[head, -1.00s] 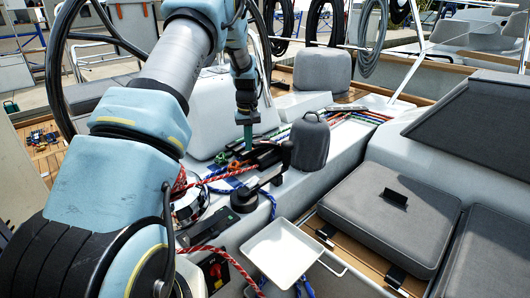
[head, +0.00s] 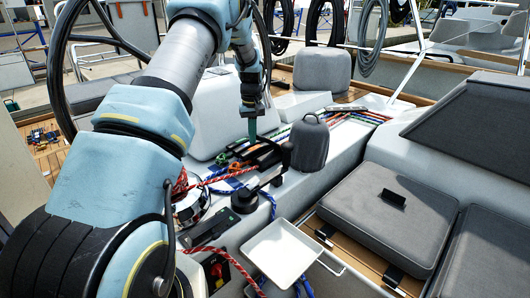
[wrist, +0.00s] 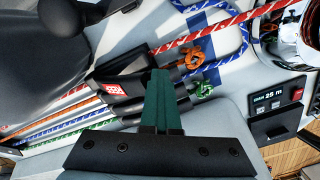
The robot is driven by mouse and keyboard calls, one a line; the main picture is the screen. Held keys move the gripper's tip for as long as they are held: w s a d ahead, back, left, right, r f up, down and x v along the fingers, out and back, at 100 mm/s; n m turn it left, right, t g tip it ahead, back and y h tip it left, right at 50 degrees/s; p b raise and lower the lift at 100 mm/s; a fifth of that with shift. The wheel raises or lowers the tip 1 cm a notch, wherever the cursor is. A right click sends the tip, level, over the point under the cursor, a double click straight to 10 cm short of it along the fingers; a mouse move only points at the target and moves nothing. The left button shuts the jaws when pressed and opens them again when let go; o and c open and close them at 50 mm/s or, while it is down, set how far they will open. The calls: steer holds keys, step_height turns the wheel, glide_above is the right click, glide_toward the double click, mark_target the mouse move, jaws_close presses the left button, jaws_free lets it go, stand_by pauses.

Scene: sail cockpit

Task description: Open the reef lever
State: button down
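A black clutch lever with a red label (wrist: 113,88) lies in the row of rope clutches, left of my fingertips in the wrist view. Its lettering is too small to read surely, so I cannot confirm it is the reef lever. In the head view the black clutch bank (head: 266,154) lies low on the deck and the individual levers are hard to separate. My gripper (head: 252,137) points down just above the bank. In the wrist view its green fingers (wrist: 161,75) are together with nothing visible between them. They overlap part of the clutches, and contact cannot be told.
A black-covered winch (head: 311,142) stands right of the clutches. A chrome winch (head: 190,204) is nearer, at left. A white tray (head: 281,250) sits in front. Coloured ropes (head: 350,118) run behind the clutches, and a red-white rope (wrist: 220,30) crosses beside them.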

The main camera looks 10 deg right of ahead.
steer(key=shift+d, duration=1.05)
steer(key=shift+w+d+r+p, duration=0.15)
steer(key=shift+d+r+p, duration=0.15)
steer(key=shift+p, duration=0.1)
steer(key=shift+w+d, duration=0.2)
steer(key=shift+d, duration=0.1)
steer(key=shift+r, duration=0.1)
steer(key=shift+a, duration=0.1)
steer(key=shift+w+r+p, duration=0.3)
steer(key=shift+r+p, duration=0.15)
steer(key=shift+r, duration=0.1)
steer(key=shift+w+r+p, duration=0.3)
steer(key=shift+r+p, duration=0.15)
steer(key=shift+r, duration=0.05)
steer(key=shift+w+r, duration=0.1)
steer(key=shift+r, duration=0.05)
